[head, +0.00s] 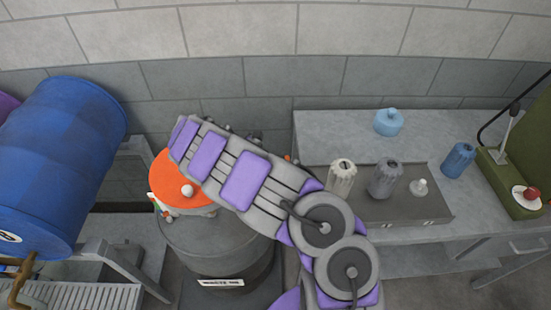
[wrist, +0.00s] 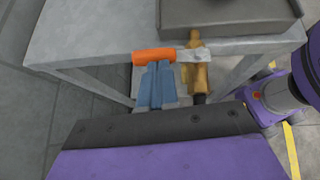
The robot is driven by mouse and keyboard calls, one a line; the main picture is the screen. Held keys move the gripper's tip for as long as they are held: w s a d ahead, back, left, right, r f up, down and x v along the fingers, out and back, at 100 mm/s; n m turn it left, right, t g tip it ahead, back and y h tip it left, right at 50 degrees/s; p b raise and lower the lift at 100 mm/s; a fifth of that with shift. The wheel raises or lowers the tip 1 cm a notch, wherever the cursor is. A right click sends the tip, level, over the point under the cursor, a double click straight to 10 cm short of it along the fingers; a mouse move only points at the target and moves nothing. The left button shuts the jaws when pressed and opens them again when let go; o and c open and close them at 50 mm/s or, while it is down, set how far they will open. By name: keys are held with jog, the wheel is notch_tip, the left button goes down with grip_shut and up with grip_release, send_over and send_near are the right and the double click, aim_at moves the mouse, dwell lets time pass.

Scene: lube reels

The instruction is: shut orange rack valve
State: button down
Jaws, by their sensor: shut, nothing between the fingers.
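The orange valve handle (wrist: 154,57) lies crosswise in the wrist view, just beyond my fingertips. A pale metal lever piece (wrist: 194,55) joins its right end to a brass valve body (wrist: 202,76). My gripper (wrist: 160,68) has its blue-grey fingers together and empty, pointing at the handle's underside. The tips overlap its lower edge in the picture; I cannot tell whether they touch it. In the head view my arm hides the gripper and most of this area.
A grey table (wrist: 110,30) with a dark tray (wrist: 228,16) stands behind the valve. Bottles (head: 386,180) stand on the tray.

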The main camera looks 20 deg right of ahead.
jog(key=p+v, duration=0.3)
jog(key=v, duration=1.4)
jog(key=shift+a+r+p, duration=0.1)
jog(key=shift+a+p, duration=0.3)
jog(key=s+d+r+m+g+y, duration=0.1)
jog(key=s+d+r+m+y, duration=0.3)
jog(key=s+d+r+m, duration=0.85)
jog(key=s+a+f+m+t+y, duration=0.1)
jog(key=s+a+y, duration=0.2)
jog(key=s, duration=1.1)
jog(key=s+a+f+m+t+y, duration=0.1)
jog(key=s+a+y, duration=0.2)
jog(key=s, duration=1)
jog(key=a, duration=0.3)
jog(key=shift+s+a+f+y, duration=0.25)
jog(key=shift+s+y, duration=0.1)
jog(key=shift+y, duration=0.05)
